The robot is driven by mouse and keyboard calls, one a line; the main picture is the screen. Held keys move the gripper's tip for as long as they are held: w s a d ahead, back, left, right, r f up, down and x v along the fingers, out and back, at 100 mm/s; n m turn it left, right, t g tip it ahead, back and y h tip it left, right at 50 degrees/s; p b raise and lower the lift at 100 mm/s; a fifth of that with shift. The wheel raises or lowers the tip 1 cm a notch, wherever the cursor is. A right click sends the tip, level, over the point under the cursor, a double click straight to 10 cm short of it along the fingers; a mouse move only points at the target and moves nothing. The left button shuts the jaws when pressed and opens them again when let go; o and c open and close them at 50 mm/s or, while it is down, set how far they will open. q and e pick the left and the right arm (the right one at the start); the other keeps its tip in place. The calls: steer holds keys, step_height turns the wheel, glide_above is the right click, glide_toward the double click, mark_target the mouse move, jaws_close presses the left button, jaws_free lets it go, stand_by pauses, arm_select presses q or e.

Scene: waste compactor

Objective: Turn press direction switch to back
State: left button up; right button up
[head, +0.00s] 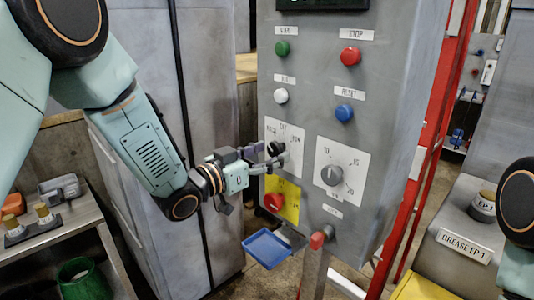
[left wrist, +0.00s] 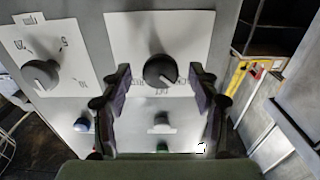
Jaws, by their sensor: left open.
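The press direction switch is a black round knob (head: 276,148) on a white label plate on the grey control panel (head: 305,105). My left gripper (head: 270,158) is at this plate in the head view, partly covering it. In the left wrist view the panel appears upside down, and the knob (left wrist: 160,70) lies between the two open fingers (left wrist: 160,82), with a gap on both sides. A small light mark shows on the knob's lower right there; which label it points to is unclear. My right gripper is not in view.
A grey dial (head: 331,175) sits right of the switch, with a red button on a yellow plate (head: 274,202) below. Green, red, white and blue buttons (head: 344,113) are above. A red-tipped lever (head: 317,240) and blue tray (head: 267,248) are lower down.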

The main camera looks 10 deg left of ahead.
arm_select(q)
steer(key=shift+a, duration=0.1)
steer(key=c, duration=1.2)
steer(key=shift+o, duration=0.2)
steer(key=shift+n, duration=0.6)
steer(key=o, duration=1.2)
steer(key=shift+c, duration=0.2)
